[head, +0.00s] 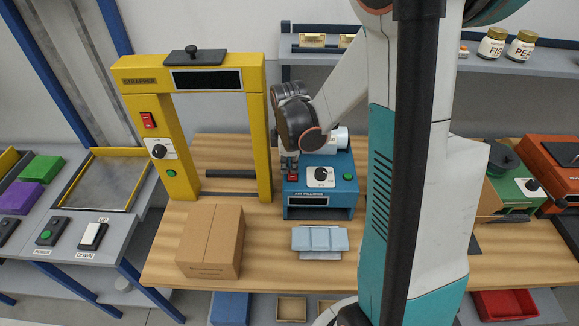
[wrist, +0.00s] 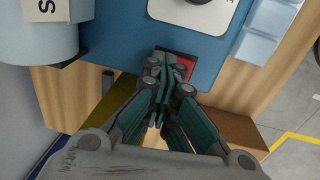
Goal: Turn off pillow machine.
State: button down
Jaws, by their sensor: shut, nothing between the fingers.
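The pillow machine (head: 318,190) is a blue box marked AIR PILLOWS on the wooden bench. Its front panel carries a red switch (head: 292,178) at left, a dial on a white plate (head: 320,177) in the middle and a green button (head: 348,176) at right. My gripper (head: 289,168) points down at the red switch and is shut and empty. In the wrist view the fingertips (wrist: 159,65) overlap the red switch (wrist: 186,68) and hide part of it. I cannot tell whether they touch it or which way it is set.
A yellow strapper (head: 190,80) with its own red switch stands left of the machine. A cardboard box (head: 210,242) and pale blue air pillows (head: 320,239) lie in front. A white roll (head: 341,137) sits behind the machine. A green device (head: 515,190) stands at right.

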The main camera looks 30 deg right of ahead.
jog(key=shift+s+a, duration=0.1)
jog(key=shift+s, duration=0.05)
jog(key=shift+s+a+r, duration=0.15)
jog(key=shift+s+a, duration=0.2)
jog(key=shift+s, duration=0.15)
jog(key=shift+w+r+p, duration=0.15)
jog(key=shift+r+p, duration=0.25)
jog(key=shift+r, duration=0.1)
notch_tip(320, 180, up, 13)
jog(key=w+d+p, duration=0.1)
jog(key=p, duration=0.2)
jog(key=shift+f, duration=0.1)
dwell(0.4)
